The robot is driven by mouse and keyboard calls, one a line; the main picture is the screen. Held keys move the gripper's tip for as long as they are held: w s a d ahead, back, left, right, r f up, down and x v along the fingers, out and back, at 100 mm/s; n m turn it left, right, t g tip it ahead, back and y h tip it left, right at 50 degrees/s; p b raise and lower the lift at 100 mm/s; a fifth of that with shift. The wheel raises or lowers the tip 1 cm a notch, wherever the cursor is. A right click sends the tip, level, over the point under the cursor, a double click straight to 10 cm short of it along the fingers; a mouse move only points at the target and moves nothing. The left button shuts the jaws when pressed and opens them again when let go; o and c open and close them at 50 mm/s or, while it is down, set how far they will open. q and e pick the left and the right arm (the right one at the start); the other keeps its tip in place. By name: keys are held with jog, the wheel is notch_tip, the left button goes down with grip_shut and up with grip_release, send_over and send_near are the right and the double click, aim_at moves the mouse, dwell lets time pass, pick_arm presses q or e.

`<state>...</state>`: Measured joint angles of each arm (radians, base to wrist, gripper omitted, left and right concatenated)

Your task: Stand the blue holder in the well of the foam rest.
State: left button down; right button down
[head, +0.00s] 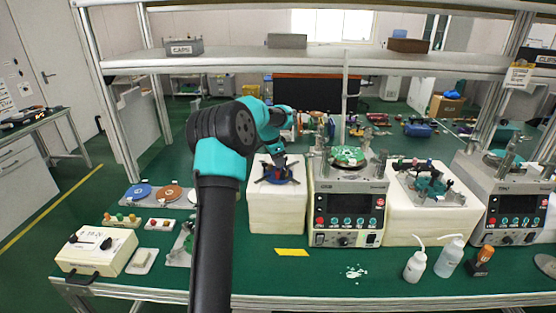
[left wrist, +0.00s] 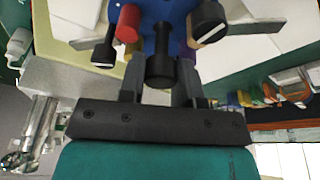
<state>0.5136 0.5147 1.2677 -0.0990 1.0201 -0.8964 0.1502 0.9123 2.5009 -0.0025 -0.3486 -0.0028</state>
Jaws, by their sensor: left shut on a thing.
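The blue holder (head: 279,176) is at the top of the white foam rest (head: 276,213), left of the first lapping machine. It is partly hidden by my gripper, so I cannot tell whether it sits in the well or hangs just above it. In the left wrist view the blue holder (left wrist: 163,38) fills the top middle, with black knobs and a red part around it. White foam (left wrist: 245,42) shows behind it. My left gripper (head: 279,158) reaches over the rest from the front left and is shut on the holder. My right gripper is not in view.
A lapping machine (head: 346,205) stands close to the right of the rest. Another white block (head: 430,217) bears a teal holder (head: 432,184). Wash bottles (head: 415,265) stand at the front right. A yellow label (head: 292,252) lies before the rest.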

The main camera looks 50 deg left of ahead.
pick_arm(q)
jog(key=shift+f, duration=0.75)
jog(key=c, duration=0.7)
grip_release()
jog(key=shift+c, duration=0.2)
jog(key=v, duration=1.7)
jog(key=shift+r, duration=0.25)
